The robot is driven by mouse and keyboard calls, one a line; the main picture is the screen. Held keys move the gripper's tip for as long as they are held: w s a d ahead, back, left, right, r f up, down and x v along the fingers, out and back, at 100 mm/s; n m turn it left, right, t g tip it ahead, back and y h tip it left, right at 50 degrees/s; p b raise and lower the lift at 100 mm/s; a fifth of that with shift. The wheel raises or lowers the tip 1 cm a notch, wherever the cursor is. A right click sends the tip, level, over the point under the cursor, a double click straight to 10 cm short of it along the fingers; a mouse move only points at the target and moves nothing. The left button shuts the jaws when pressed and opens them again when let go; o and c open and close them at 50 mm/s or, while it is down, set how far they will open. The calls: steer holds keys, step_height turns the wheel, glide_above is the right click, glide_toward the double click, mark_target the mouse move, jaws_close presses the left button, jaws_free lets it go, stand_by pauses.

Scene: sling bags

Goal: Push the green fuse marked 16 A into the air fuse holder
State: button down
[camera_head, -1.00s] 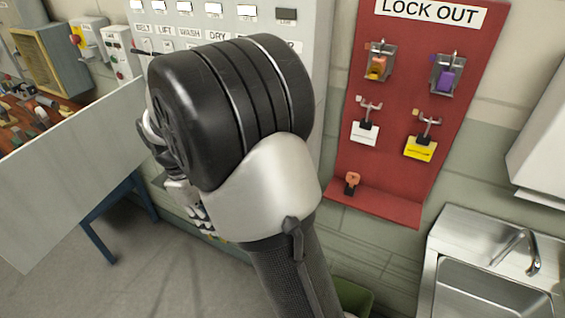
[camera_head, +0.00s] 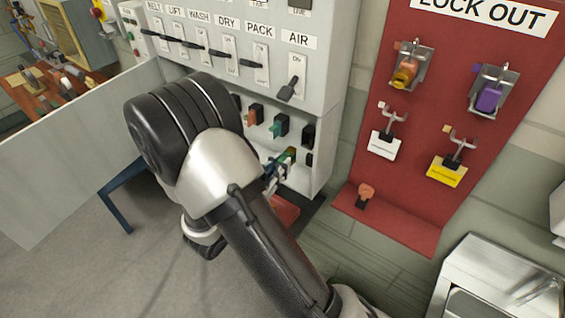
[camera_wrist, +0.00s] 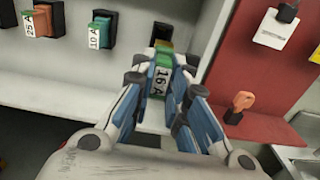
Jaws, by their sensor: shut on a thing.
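My gripper (camera_wrist: 161,72) is shut on the green fuse (camera_wrist: 160,80), whose white label reads 16 A in the wrist view. The fuse points away from me at a black holder (camera_wrist: 162,32) on the panel, right of the 10 A fuse. In the head view the green fuse (camera_head: 291,153) sits just below and left of the black air fuse holder (camera_head: 308,135), under the AIR label. A gap or contact between fuse and holder cannot be told. My wrist hides part of the lower panel in the head view.
An orange 25 A fuse (camera_wrist: 42,20) and a teal 10 A fuse (camera_wrist: 101,32) sit in holders to the left. The AIR lever (camera_head: 292,88) is above. The red lock-out board (camera_head: 410,165) stands to the right, with a sink (camera_head: 470,265) beyond. An open panel door (camera_head: 70,150) is left.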

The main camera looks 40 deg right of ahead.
mark_target(291, 156)
steer(key=shift+a, duration=0.15)
steer(key=shift+x, duration=2.9)
steer(key=shift+x, duration=1.85)
steer(key=c, duration=1.5)
jaws_free()
